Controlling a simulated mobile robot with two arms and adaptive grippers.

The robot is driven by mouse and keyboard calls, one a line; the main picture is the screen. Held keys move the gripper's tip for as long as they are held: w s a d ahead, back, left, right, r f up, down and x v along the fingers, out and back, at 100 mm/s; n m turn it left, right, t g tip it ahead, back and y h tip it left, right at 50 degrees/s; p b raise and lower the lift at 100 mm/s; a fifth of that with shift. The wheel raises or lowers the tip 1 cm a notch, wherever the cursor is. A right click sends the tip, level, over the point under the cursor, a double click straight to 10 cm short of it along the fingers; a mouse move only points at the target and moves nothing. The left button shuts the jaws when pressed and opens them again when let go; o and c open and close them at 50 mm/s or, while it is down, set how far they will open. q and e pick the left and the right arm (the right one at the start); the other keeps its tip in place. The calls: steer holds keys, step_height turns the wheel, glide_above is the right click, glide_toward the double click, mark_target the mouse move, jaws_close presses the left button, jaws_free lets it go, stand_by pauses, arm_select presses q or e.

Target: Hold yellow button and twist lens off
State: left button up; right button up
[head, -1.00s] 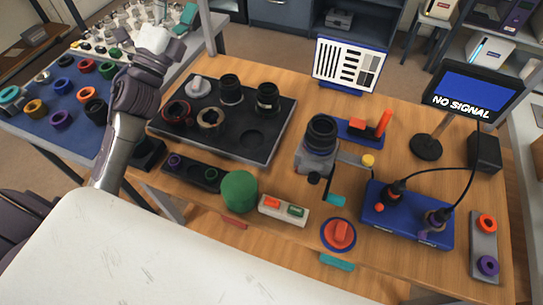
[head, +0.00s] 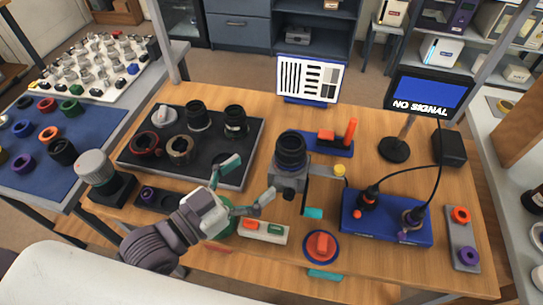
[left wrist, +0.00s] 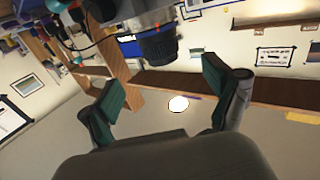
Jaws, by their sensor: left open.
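The camera (head: 289,178) is a grey body on the wooden table with a black lens (head: 291,148) on it, facing up. The yellow button (head: 340,169) is a small round cap on an arm right of the camera. My left gripper (head: 250,183) is open, its teal-padded fingers spread left of the camera, apart from the lens, with nothing between them. In the left wrist view, the lens (left wrist: 158,48) shows at top centre, beyond the open fingers (left wrist: 162,100). My right gripper is not in view.
A dark tray (head: 222,176) with several lenses and rings lies left of the camera. A white box with red and green buttons (head: 262,232), a red knob (head: 322,245) and a blue box (head: 387,232) stand in front and right. A monitor (head: 430,92) stands behind.

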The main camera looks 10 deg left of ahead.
mark_target(281, 155)
arm_select(q)
steer(key=x, duration=1.1)
steer(key=shift+s, duration=0.1)
steer(key=c, duration=1.5)
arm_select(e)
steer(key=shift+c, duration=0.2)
arm_select(q)
steer(key=shift+o, duration=0.2)
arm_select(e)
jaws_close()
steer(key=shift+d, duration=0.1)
